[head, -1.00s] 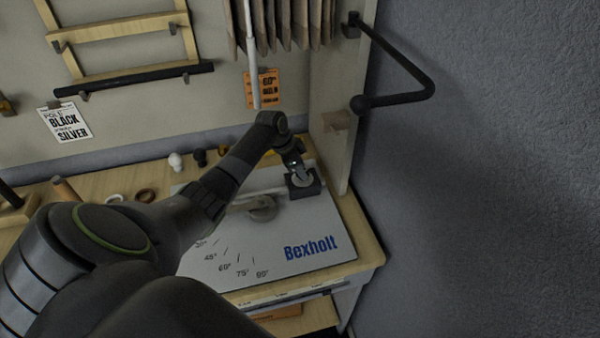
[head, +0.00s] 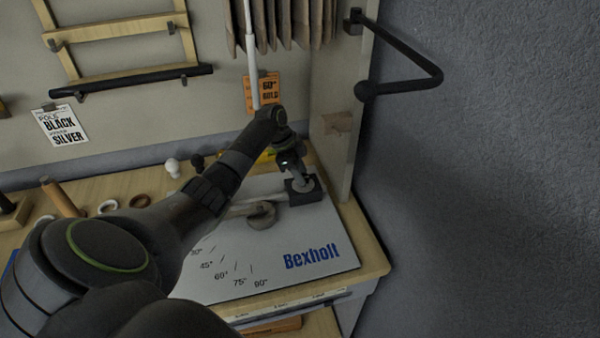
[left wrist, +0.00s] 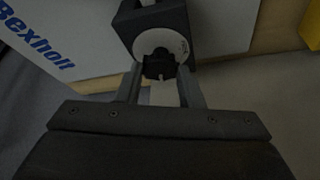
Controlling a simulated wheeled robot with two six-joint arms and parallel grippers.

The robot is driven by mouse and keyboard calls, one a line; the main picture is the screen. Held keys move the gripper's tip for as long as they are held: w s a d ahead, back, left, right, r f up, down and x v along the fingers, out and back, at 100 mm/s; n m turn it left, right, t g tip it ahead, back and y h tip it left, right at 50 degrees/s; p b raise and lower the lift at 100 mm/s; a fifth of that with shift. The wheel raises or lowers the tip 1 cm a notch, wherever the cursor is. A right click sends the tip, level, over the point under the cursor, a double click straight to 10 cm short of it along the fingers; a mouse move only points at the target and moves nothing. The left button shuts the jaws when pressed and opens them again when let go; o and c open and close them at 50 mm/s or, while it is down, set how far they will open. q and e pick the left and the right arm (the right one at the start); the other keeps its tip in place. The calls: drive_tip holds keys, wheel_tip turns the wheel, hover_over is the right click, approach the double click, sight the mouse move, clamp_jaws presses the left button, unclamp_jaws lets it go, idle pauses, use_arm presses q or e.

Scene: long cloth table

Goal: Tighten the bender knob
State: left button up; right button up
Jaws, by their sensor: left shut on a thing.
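The bender is a light grey plate (head: 215,284) with angle marks and blue "Bexholt" lettering, lying on the wooden table. A dark block (head: 291,198) stands at its far right corner, with a pale round disc on it. The dark knob (left wrist: 158,68) sits in front of the pale disc (left wrist: 160,40) in the left wrist view. My left gripper (head: 303,181) reaches down to the block, and its two fingers (left wrist: 159,85) are shut on the knob, one on each side. In the head view the gripper mostly hides the knob. My right gripper is not in view.
A grey round piece (head: 262,215) and a pale bar lie on the plate. A wooden side panel (head: 335,130) rises just beyond the block. A black bent rail (head: 405,87) juts out at the right. Small rings and a wooden handle (head: 62,197) are at the left.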

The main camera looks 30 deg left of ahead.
use_arm(q)
drive_tip(key=o, duration=1)
drive_tip(key=shift+s+a+r+b, duration=0.1)
drive_tip(key=shift+a+r+b, duration=0.35)
drive_tip(key=shift+b, duration=0.3)
drive_tip(key=s+a+b, duration=0.3)
drive_tip(key=s+a, duration=0.2)
drive_tip(key=a, duration=0.5)
drive_tip(key=shift+s, duration=0.35)
drive_tip(key=shift+r, duration=0.1)
